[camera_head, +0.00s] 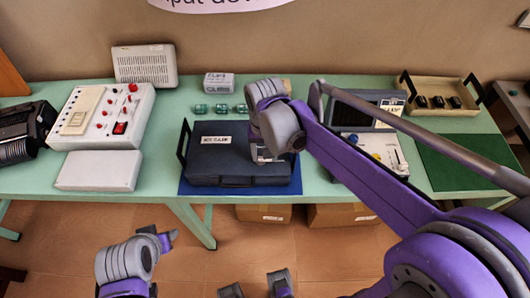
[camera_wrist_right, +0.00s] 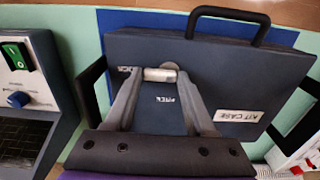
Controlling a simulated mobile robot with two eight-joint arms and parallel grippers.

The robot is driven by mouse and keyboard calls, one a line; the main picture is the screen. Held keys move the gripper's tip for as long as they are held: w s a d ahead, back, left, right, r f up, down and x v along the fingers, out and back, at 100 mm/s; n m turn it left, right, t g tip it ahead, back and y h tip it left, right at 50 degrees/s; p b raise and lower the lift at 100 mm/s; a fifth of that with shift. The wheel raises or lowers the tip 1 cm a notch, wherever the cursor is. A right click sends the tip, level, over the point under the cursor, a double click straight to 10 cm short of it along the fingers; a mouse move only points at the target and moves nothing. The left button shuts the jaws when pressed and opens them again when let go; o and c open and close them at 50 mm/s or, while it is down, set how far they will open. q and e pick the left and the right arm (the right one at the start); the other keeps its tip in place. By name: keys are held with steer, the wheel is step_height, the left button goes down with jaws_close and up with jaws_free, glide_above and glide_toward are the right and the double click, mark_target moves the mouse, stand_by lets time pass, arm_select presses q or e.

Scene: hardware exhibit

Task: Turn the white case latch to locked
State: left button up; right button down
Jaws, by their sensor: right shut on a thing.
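The dark blue kit case (camera_head: 230,140) lies on a blue mat (camera_head: 186,187) on the green table. It also shows in the right wrist view (camera_wrist_right: 235,75), with a black handle and a "KIT CASE" label. The small white latch (camera_wrist_right: 160,74) sits on the case between my right fingertips and lies roughly sideways in that view. My right gripper (camera_head: 266,158) is shut on the latch; the grip shows in the wrist view (camera_wrist_right: 158,76). Small white lettering lies left of and below the latch, hard to read. My left gripper (camera_head: 162,239) is low before the table; its jaws are unclear.
A white control box (camera_head: 95,120) and white block (camera_head: 98,170) stand left of the case. A dark-screened instrument (camera_head: 365,110) stands to the right, beside a green mat (camera_head: 460,162). Small teal pieces (camera_head: 222,108) and a white box (camera_head: 219,83) are behind the case.

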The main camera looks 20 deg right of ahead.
steer(key=shift+c, duration=1.2)
jaws_free()
step_height(320, 180, up, 11)
steer(key=shift+p, duration=0.45)
steer(key=shift+f, duration=0.15)
steer(key=s+d+f+n+t, duration=0.1)
steer(key=s+d+f+t, duration=0.1)
steer(key=s+f, duration=0.3)
steer(key=s+d+f+n+t+p, duration=0.1)
steer(key=s+d+f+n+t, duration=0.1)
steer(key=s+f, duration=0.3)
steer(key=s+d+t, duration=0.1)
steer(key=s, duration=0.2)
steer(key=shift+d+f, duration=0.15)
steer(key=shift+d, duration=0.1)
